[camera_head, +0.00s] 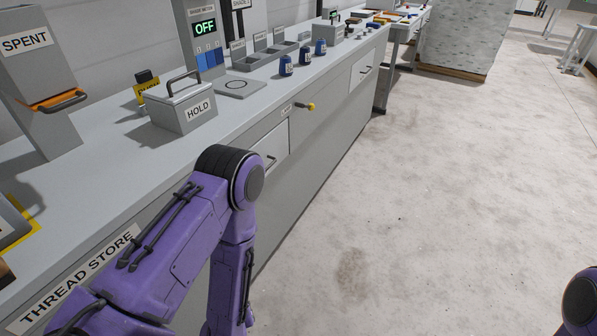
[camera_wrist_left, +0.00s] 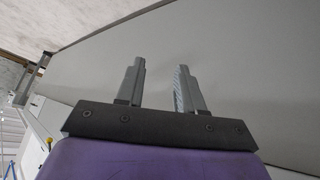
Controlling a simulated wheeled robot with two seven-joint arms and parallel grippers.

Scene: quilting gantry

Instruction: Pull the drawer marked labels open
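Two pale drawer fronts show in the grey counter front in the head view. The nearer drawer (camera_head: 277,142) has a dark bar handle (camera_head: 271,161) and is partly covered by my left arm. The farther drawer (camera_head: 357,79) also has a dark handle (camera_head: 366,70). Both look shut. A small tag (camera_head: 286,109) sits above the nearer drawer, too small to read, so I cannot tell which is marked labels. My left gripper (camera_wrist_left: 161,65) is open and empty, fingers apart before a plain grey panel (camera_wrist_left: 235,65). My right gripper is out of view.
A yellow-tipped knob (camera_head: 310,106) sticks out of the counter front between the drawers. The countertop (camera_head: 95,180) holds a HOLD box (camera_head: 181,106), a SPENT bin (camera_head: 38,85) and several blue spools. The floor (camera_head: 430,200) to the right is clear.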

